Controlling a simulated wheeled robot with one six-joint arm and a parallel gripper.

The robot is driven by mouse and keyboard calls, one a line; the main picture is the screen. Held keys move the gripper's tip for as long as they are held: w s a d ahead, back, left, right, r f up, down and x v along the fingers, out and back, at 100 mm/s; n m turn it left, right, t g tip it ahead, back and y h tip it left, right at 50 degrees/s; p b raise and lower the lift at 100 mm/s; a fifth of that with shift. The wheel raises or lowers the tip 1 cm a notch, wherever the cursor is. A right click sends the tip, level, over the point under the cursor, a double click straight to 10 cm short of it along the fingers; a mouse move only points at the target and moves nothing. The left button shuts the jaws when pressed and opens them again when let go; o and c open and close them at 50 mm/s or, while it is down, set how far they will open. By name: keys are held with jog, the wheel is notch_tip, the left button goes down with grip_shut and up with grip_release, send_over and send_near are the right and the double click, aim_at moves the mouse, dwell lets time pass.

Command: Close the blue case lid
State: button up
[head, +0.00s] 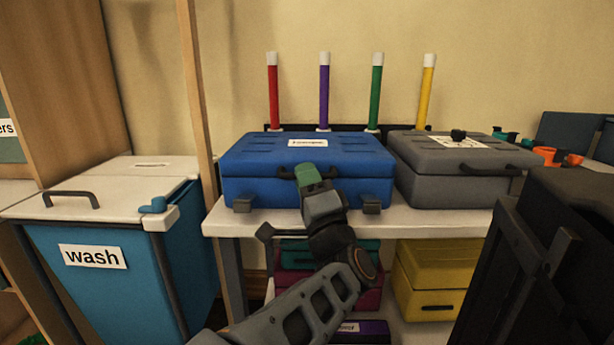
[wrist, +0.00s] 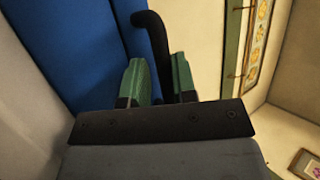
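The blue case (head: 250,160) stands on the white table, with a white label on its top. Its lid (head: 345,149) looks down flat on the body, with no gap that I can see. A dark handle (head: 286,173) is on its front. My gripper (head: 307,173) is at the middle of the front and covers part of this handle. In the wrist view, the green fingers of my gripper (wrist: 160,80) have the curved black handle (wrist: 152,28) between them, filling the gap. The blue case side (wrist: 65,45) is at upper left there.
A grey case (head: 450,185) stands close on the right. Several coloured tubes rise behind the cases. A blue "wash" bin (head: 120,275) and a wooden post (head: 197,100) are at left. Yellow boxes (head: 430,280) sit below the table (head: 440,220). A dark structure (head: 540,260) is at lower right.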

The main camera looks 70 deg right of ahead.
jog(key=shift+s+f, duration=0.1)
jog(key=shift+s+a+f, duration=0.15)
jog(key=shift+s+a, duration=0.05)
jog(key=shift+s, duration=0.05)
jog(key=v, duration=0.6)
jog(key=shift+a+f+p, duration=0.15)
jog(key=shift+a+p, duration=0.1)
jog(key=shift+p, duration=0.2)
